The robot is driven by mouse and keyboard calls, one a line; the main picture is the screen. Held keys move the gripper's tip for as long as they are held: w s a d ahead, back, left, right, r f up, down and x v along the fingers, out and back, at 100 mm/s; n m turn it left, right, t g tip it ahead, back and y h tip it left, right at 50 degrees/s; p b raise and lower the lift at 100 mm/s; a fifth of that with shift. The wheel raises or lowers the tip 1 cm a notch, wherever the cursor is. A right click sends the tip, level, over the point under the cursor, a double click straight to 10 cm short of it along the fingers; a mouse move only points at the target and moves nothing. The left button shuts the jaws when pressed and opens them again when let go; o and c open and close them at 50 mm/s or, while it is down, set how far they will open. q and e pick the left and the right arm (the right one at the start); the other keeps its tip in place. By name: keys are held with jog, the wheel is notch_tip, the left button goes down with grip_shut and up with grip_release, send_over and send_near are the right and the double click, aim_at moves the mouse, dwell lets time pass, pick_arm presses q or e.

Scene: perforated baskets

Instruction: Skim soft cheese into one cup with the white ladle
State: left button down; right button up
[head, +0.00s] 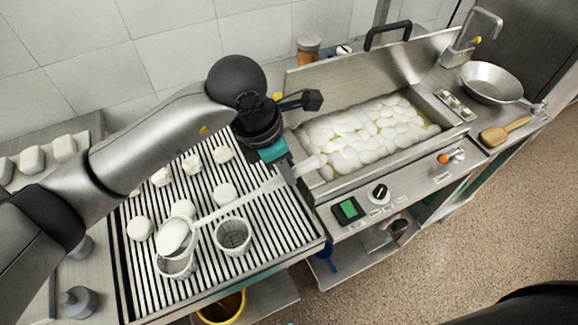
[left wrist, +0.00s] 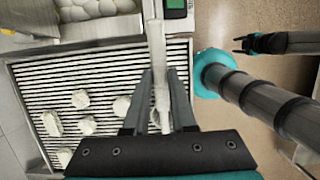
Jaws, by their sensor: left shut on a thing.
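My left gripper (head: 287,176) is shut on the handle of the white ladle (head: 245,200); the handle also shows between the fingers in the left wrist view (left wrist: 160,75). The ladle's bowl (head: 174,236) is over the mouth of a perforated cup (head: 177,266). The bowl looks white inside; I cannot tell cheese from ladle there. A second perforated cup (head: 233,237) stands to its right and looks empty. White soft cheese (head: 360,135) fills the steel vat at the right. In the left wrist view, another dark arm with a teal ring (left wrist: 212,68) shows; its jaw state is unclear.
The cups stand on a ribbed draining rack (head: 265,250) with several white cheese lumps (head: 223,194). A control panel with a green switch (head: 348,210) fronts the vat. A pan (head: 490,82) and a wooden-coloured scraper (head: 505,132) lie at the right. A yellow-rimmed bucket (head: 222,306) is below.

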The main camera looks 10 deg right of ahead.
pick_arm(q)
jog(key=shift+s+a+r+h+p, duration=0.1)
jog(key=shift+a+r+h+p, duration=0.2)
jog(key=shift+r, duration=0.3)
jog(key=shift+a+r+h+p, duration=0.15)
jog(key=shift+a+r+h, duration=0.15)
jog(key=shift+r, duration=0.3)
jog(key=shift+s+a+r+t+h, duration=0.1)
jog(key=shift+a+r+t+h, duration=0.15)
jog(key=shift+r, duration=0.25)
jog(key=shift+a+r+t+h, duration=0.1)
jog(key=shift+a+r+h, duration=0.05)
jog(key=shift+r+h, duration=0.3)
jog(key=s+a+r+t+h+b, duration=0.1)
jog(key=s+a+r+h+b, duration=0.1)
jog(key=a+r+h+b, duration=0.2)
jog(key=shift+a+r+h+b, duration=0.3)
jog(key=shift+a+r+b, duration=0.6)
jog(key=shift+a+r, duration=0.85)
jog(key=shift+a+f, duration=0.25)
